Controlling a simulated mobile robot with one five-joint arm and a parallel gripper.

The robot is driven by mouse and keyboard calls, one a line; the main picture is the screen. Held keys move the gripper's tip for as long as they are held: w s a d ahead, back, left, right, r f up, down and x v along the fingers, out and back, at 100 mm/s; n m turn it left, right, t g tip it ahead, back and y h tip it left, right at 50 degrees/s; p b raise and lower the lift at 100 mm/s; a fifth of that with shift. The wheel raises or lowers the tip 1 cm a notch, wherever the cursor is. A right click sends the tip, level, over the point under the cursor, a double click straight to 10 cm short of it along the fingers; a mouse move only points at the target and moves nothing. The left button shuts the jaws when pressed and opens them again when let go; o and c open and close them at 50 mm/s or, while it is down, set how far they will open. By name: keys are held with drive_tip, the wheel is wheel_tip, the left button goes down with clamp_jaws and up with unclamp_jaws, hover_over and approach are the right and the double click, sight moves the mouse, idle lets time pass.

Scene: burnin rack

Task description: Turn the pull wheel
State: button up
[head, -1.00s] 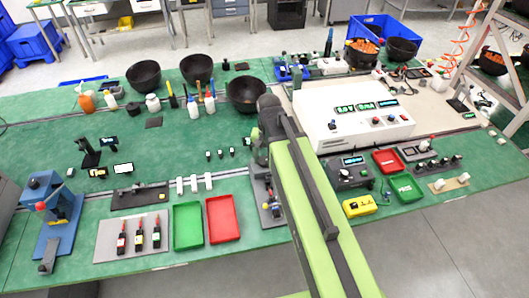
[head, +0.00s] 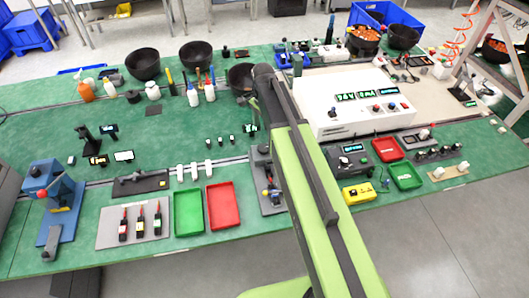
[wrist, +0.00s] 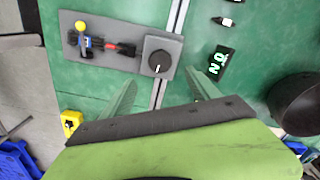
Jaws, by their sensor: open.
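A grey fixture plate (wrist: 70,45) lies on the green bench in the wrist view. At its right end is a dark round wheel (wrist: 158,64) with a white pointer line, probably the pull wheel. The plate also carries a yellow-knobbed lever (wrist: 81,27), a blue part and a red piece. My gripper (wrist: 162,92) is open and empty, its pale green fingers spread apart, with the wheel showing beyond the gap between them. I cannot tell its height above the bench. In the head view the fixture (head: 266,196) is partly hidden by my arm, and the gripper is not distinguishable.
A black bowl (wrist: 297,103) and a lit display (wrist: 221,61) are right of the wheel in the wrist view. In the head view, red (head: 222,206) and green (head: 188,212) trays lie left of the fixture. A white machine (head: 355,103) and a yellow box (head: 358,193) are to its right.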

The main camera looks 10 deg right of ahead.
sight(264, 147)
wheel_tip(264, 147, down, 11)
drive_tip(key=b, duration=0.9)
drive_tip(key=shift+r, duration=0.2)
drive_tip(key=shift+c, duration=0.3)
drive_tip(key=c, duration=1.2)
drive_tip(key=shift+d, duration=0.2)
drive_tip(key=shift+c, duration=0.6)
drive_tip(key=shift+a, duration=0.1)
